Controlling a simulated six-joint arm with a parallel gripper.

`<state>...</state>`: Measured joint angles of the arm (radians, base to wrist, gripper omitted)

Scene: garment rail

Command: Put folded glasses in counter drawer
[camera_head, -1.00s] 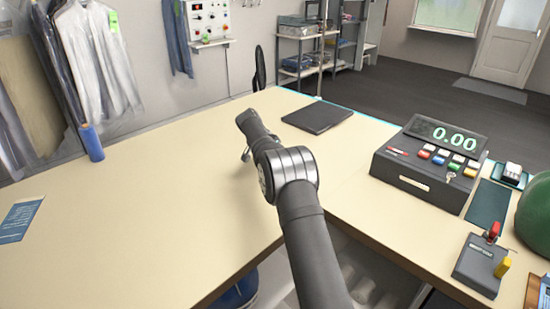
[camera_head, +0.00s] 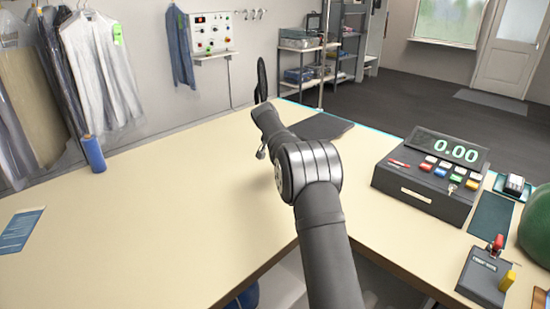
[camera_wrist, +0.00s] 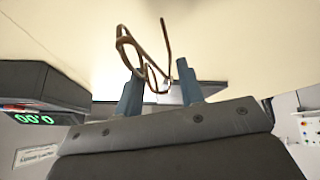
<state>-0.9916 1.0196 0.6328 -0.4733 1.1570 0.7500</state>
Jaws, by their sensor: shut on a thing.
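The glasses (camera_wrist: 146,62) have thin brown wire frames. In the wrist view they sit between the two blue-grey fingers of my gripper (camera_wrist: 160,88), which is shut on them. One round rim and a long thin temple show, and the temple sticks out past the fingertips. I cannot tell whether both temples are fully folded. In the head view only a small part of my gripper (camera_head: 261,153) shows beside my arm, above the beige counter (camera_head: 150,215), and the glasses are hidden. No open counter drawer can be made out.
A black cash register (camera_head: 432,180) stands on the right of the counter, with a card terminal (camera_head: 484,276) in front. A flat dark pad (camera_head: 325,126) lies at the back edge, partly behind my arm. A blue roll (camera_head: 92,153) stands at the left. The counter's middle is clear.

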